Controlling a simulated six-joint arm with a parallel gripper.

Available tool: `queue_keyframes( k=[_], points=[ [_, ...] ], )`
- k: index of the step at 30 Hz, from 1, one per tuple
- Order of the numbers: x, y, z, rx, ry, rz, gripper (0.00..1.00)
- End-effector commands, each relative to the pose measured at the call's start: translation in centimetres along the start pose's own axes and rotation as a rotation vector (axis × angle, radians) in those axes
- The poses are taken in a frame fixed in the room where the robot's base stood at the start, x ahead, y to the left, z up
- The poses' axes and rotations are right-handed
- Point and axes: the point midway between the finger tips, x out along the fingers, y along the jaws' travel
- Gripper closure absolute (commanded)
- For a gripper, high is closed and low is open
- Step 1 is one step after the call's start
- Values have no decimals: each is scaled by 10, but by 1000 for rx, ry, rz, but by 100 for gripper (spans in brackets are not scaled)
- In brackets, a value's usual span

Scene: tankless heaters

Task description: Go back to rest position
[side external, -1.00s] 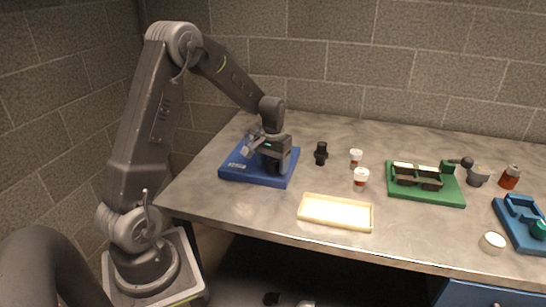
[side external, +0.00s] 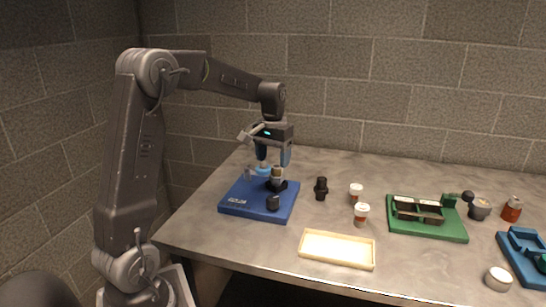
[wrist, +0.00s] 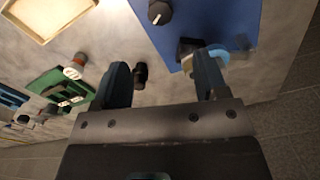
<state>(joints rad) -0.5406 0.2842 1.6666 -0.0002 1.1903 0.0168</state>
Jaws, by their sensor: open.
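My gripper (side external: 272,158) is open and empty above the blue board (side external: 236,205) at the left of the table. In the wrist view its two fingers (wrist: 163,88) are spread with nothing between them. The blue board carries a dark knob (side external: 273,202), a dark fixture with a tan top (side external: 278,180) and a light blue ring-shaped part (side external: 262,171). In the wrist view the ring (wrist: 218,54) lies near the right fingertip; I cannot tell whether they touch.
A black piece (side external: 321,188) and two white-capped cups (side external: 356,192) (side external: 361,213) stand right of the board. A cream tray (side external: 337,265) lies in front. A green board (side external: 427,232) and a blue fixture (side external: 521,258) are farther right. The air above the table is clear.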

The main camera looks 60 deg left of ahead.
Motion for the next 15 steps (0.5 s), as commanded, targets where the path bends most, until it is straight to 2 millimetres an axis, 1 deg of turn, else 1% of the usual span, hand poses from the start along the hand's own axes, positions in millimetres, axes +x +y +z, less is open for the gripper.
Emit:
queue_keyframes(
  k=[6,8,11,14,15],
  points=[
    [0,0,0,1,1,0,33],
    [-2,3,3,7,7,0,33],
    [-13,16,17,37,35,0,33],
    [-30,39,46,97,90,3,33],
    [-37,49,61,126,118,6,33]
  ],
)
